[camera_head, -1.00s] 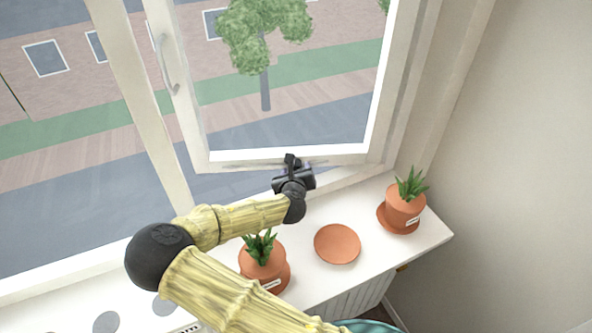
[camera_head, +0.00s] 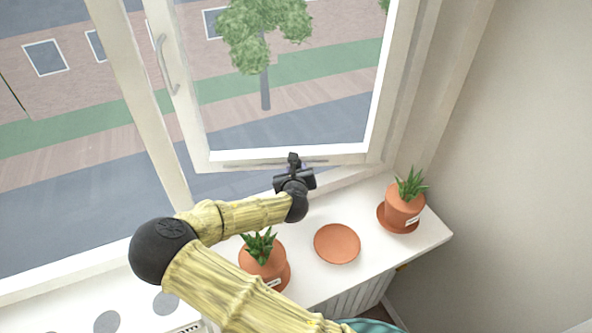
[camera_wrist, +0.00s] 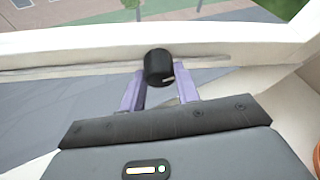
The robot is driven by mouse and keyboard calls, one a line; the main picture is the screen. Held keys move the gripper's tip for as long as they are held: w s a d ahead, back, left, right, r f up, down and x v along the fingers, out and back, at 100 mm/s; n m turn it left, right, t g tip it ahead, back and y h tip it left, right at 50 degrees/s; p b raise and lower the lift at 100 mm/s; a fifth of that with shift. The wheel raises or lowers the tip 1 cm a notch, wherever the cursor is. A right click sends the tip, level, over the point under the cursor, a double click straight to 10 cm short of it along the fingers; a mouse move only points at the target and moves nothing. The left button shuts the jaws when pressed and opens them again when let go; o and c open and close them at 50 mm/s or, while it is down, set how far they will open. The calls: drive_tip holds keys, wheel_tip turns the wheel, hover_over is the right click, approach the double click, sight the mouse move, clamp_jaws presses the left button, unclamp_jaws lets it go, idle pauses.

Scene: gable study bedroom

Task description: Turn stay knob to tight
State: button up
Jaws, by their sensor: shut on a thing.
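The stay knob (camera_wrist: 159,67) is a black cylinder with a pale mark on its face. In the wrist view it sits at the window's bottom rail, on a thin grey stay bar (camera_wrist: 80,72). My gripper (camera_wrist: 160,88) has its two purple fingers at either side of the knob and is shut on it. In the head view my gripper (camera_head: 294,168) is at the lower edge of the open window sash (camera_head: 290,156), and it hides most of the knob. Which setting the mark points to cannot be read.
A potted plant (camera_head: 263,260) stands on the white sill (camera_head: 310,276) beneath my arm. An empty terracotta saucer (camera_head: 337,244) lies to its right. Another potted plant (camera_head: 405,200) stands near the wall. A window handle (camera_head: 165,65) is on the sash's left side.

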drive_tip(key=m+y, duration=0.1)
drive_tip(key=m, duration=0.1)
drive_tip(key=m+y+b, duration=0.1)
drive_tip(key=m+y, duration=0.1)
drive_tip(key=m, duration=0.1)
drive_tip(key=m+y+b, duration=0.1)
drive_tip(key=m+y, duration=0.1)
drive_tip(key=shift+d+m, duration=0.3)
idle(0.3)
idle(0.4)
drive_tip(key=o, duration=1)
drive_tip(key=shift+c, duration=0.2)
